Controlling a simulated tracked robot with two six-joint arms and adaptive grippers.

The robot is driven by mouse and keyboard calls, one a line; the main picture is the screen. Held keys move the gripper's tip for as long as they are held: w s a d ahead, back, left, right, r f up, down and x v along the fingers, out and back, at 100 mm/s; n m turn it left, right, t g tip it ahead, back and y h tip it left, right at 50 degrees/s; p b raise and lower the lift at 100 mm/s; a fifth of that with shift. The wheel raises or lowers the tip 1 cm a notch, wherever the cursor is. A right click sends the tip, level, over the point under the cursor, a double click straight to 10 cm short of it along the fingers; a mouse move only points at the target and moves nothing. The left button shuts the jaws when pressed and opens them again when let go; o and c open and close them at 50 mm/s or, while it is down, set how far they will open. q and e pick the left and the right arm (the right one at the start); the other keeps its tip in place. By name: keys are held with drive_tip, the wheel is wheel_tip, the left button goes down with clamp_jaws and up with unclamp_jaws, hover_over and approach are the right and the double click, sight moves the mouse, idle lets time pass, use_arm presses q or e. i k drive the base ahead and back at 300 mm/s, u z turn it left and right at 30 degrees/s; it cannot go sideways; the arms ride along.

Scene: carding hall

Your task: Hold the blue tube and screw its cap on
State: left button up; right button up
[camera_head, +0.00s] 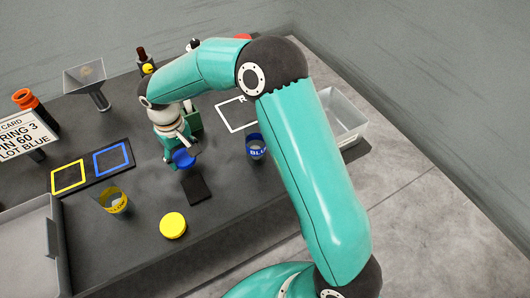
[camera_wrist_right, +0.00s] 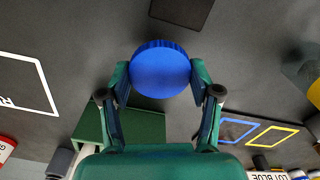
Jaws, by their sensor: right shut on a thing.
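My right gripper (camera_head: 178,143) is shut on the blue cap (camera_head: 184,159), holding it by its rim; in the right wrist view the cap (camera_wrist_right: 160,71) sits between both fingertips. The blue tube (camera_head: 256,153), a clear cup with a blue band and lettering, stands upright on the dark table to the right of the cap. Its top looks open, and no gripper touches it. My right forearm passes close to the tube's right side. My left gripper is not in view.
A black pad (camera_head: 196,189) lies just in front of the cap. A yellow-banded tube (camera_head: 114,208) and a yellow cap (camera_head: 173,225) stand at the front left. A green block (camera_head: 194,120) is behind the gripper. A clear bin (camera_head: 350,145) is at the right edge, a grey tray (camera_head: 58,262) at left.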

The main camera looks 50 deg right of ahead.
sight(255, 145)
drive_tip(key=z, duration=0.05)
drive_tip(key=k, duration=2.15)
drive_tip(key=z, duration=0.65)
drive_tip(key=i, duration=1)
drive_tip(key=u, duration=0.05)
